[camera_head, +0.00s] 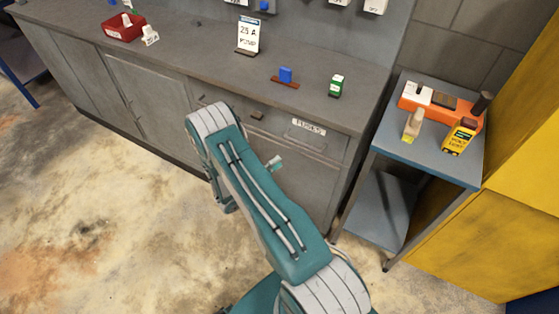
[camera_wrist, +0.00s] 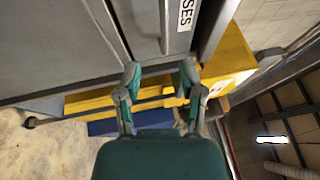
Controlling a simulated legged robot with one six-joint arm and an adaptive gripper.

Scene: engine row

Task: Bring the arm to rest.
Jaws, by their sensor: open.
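My gripper (camera_wrist: 160,78) shows in the wrist view with its two fingers apart and nothing between them. It points toward the grey bench front, close to a drawer label whose visible letters end in "SES". In the head view my teal arm stands in front of the bench with its elbow raised near the drawers. The gripper is mostly hidden behind the arm there. I cannot tell whether the fingers touch anything.
The grey bench (camera_head: 190,45) holds a red bin (camera_head: 124,33), a "25 A" sign (camera_head: 248,34), a blue fuse (camera_head: 286,74) and a green item (camera_head: 336,85). A blue-grey cart (camera_head: 425,160) carries an orange case (camera_head: 440,106) and a yellow tester (camera_head: 459,136). A yellow cabinet (camera_head: 500,210) stands right. Floor at left is clear.

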